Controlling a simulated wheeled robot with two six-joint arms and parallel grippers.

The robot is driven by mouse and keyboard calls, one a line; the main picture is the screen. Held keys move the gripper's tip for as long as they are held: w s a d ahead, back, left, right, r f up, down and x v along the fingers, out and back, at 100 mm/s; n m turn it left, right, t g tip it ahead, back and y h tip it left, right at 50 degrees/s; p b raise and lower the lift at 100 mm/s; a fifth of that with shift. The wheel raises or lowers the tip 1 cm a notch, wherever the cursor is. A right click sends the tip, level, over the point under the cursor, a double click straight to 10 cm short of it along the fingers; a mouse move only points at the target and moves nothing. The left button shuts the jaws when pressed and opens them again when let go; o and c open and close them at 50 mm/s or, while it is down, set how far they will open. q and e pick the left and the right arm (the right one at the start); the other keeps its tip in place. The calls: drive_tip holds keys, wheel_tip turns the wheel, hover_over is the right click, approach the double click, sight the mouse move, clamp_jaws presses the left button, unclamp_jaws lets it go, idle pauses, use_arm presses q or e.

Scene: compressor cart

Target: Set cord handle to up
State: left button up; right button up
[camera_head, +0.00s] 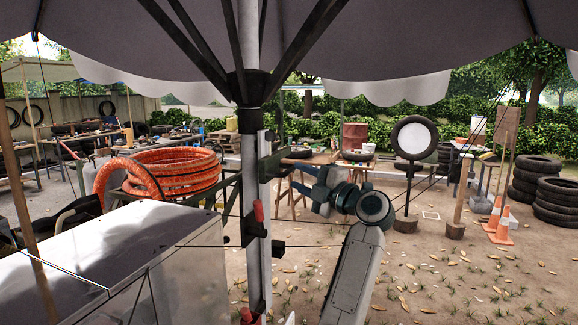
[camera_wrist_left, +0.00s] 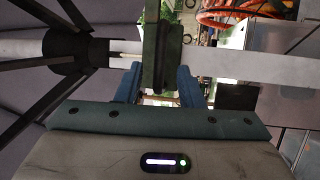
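A pale upright pole (camera_head: 255,280) carries dark green and black fittings. A dark green bar (camera_head: 276,160), which looks like the cord handle, sticks out from the pole's right side. In the left wrist view the bar (camera_wrist_left: 161,55) runs between the two blue fingers. My left gripper (camera_head: 293,170) is at the bar's outer end; its fingers (camera_wrist_left: 159,84) lie close on both sides of the bar and appear shut on it. The exact finger contact is partly hidden. My right gripper is not in view.
A grey canopy (camera_head: 420,40) with a dark hub (camera_head: 249,88) spreads overhead. Thin cords run past the pole. A shiny metal box (camera_head: 130,255) and a coiled orange hose (camera_head: 175,172) stand at left. Red tabs (camera_head: 259,211) sit on the pole. Sandy ground is open at right.

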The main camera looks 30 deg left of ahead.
sight(288, 172)
use_arm(q)
drive_tip(key=p+x, duration=0.1)
drive_tip(key=x, duration=0.3)
drive_tip(key=shift+w+a, duration=0.1)
drive_tip(key=shift+a, duration=0.3)
clamp_jaws()
